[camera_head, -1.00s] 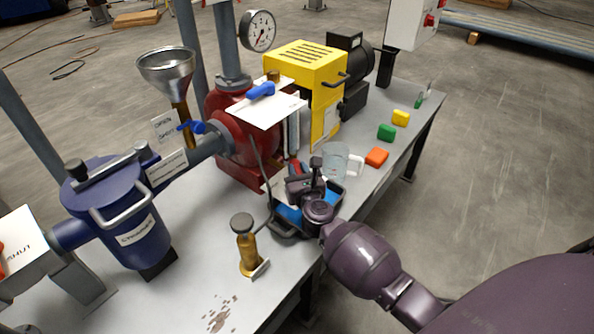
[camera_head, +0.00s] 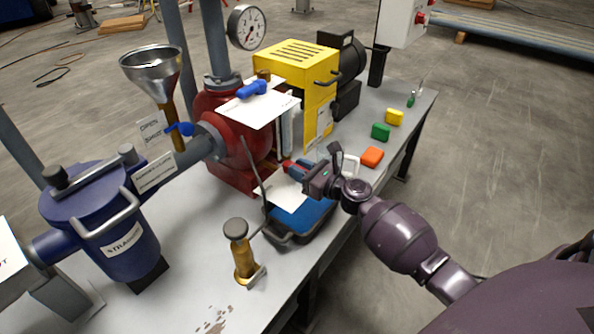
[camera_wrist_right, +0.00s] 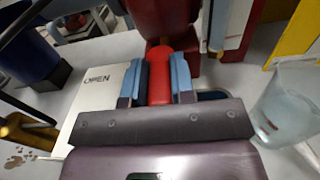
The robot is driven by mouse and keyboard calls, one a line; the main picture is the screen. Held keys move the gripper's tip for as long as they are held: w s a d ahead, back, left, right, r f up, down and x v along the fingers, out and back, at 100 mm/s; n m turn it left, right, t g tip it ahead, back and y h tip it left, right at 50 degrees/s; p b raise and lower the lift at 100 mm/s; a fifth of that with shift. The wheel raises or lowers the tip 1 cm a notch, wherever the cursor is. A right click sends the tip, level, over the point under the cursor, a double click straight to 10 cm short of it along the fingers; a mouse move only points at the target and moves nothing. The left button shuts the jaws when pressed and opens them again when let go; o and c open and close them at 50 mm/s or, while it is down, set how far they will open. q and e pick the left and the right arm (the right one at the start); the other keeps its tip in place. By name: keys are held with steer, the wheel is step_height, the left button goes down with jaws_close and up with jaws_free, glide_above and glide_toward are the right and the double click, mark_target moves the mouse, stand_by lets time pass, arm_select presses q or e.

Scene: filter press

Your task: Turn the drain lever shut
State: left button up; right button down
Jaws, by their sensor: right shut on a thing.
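The drain lever is a red handle low at the front of the red pump body (camera_head: 236,183), mostly hidden by my gripper in the head view. In the right wrist view the red drain lever (camera_wrist_right: 160,88) lies between the two blue finger pads. My right gripper (camera_head: 291,167) is shut on the lever; it also shows in the right wrist view (camera_wrist_right: 161,76). A white plate marked OPEN (camera_wrist_right: 100,100) lies beside the lever, left of the fingers. Any SHUT mark for this lever is hidden. My left gripper is not in view.
A black tray with a blue inside (camera_head: 306,222) sits below my right wrist. A clear beaker (camera_wrist_right: 288,105) stands close on the right. A brass pump (camera_head: 243,255) stands front left, a blue strainer (camera_head: 105,225) further left. Orange (camera_head: 372,156), green and yellow blocks lie right.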

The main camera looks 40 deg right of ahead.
stand_by(0.3)
steer(key=c, duration=1.4)
jaws_free()
steer(key=o, duration=0.4)
steer(key=shift+o, duration=0.2)
steer(key=p+v, duration=0.1)
steer(key=v, duration=0.9)
steer(key=shift+s+d, duration=0.25)
steer(key=shift+s, duration=0.05)
